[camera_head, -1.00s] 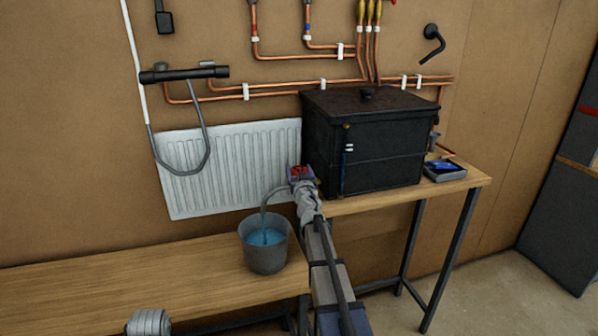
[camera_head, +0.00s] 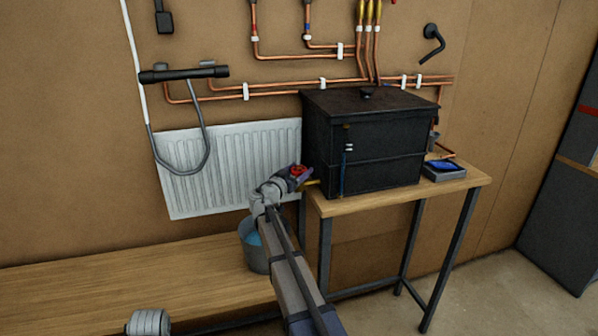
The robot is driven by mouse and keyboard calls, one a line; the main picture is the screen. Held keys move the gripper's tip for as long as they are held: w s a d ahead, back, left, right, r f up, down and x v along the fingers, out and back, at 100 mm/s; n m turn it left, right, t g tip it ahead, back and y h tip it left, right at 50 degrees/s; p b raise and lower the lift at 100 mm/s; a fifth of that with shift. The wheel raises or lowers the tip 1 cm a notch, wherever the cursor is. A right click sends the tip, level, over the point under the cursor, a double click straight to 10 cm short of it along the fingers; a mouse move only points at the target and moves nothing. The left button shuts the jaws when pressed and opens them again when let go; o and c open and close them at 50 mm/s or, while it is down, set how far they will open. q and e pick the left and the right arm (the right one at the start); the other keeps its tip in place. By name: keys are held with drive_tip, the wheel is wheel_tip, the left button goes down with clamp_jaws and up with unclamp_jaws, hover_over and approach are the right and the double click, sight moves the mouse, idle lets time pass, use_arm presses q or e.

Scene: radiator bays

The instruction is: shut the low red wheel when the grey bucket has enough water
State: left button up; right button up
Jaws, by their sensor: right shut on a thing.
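The low red wheel (camera_head: 298,170) sits on a brass tap (camera_head: 313,183) at the lower left of the black tank. My right gripper (camera_head: 291,178) is at the wheel and shut on it; its wrist hides part of the contact. The grey bucket (camera_head: 247,257) stands on the low wooden bench, mostly behind my right arm. A strip of blue water (camera_head: 253,238) shows inside it; the full water level and any stream are hidden. A grey end part of my left arm (camera_head: 148,322) shows at the bottom edge, its fingers not visible.
The black tank (camera_head: 375,150) stands on a wooden table (camera_head: 455,185) with a blue-topped tray (camera_head: 444,170) at right. A white radiator (camera_head: 235,155) is behind the bucket. The low bench (camera_head: 110,275) is clear to the left. Copper pipes (camera_head: 290,88) run along the wall.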

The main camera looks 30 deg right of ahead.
sight(292, 173)
drive_tip(key=shift+w+r+m+g+h, duration=0.15)
drive_tip(key=shift+m+g+h, duration=0.65)
drive_tip(key=shift+m+g, duration=0.95)
drive_tip(key=shift+g, duration=0.45)
drive_tip(key=o, duration=1.3)
drive_tip(key=shift+a, duration=0.1)
drive_tip(key=v, duration=0.7)
drive_tip(key=shift+s+a, duration=0.2)
drive_tip(key=shift+a, duration=0.1)
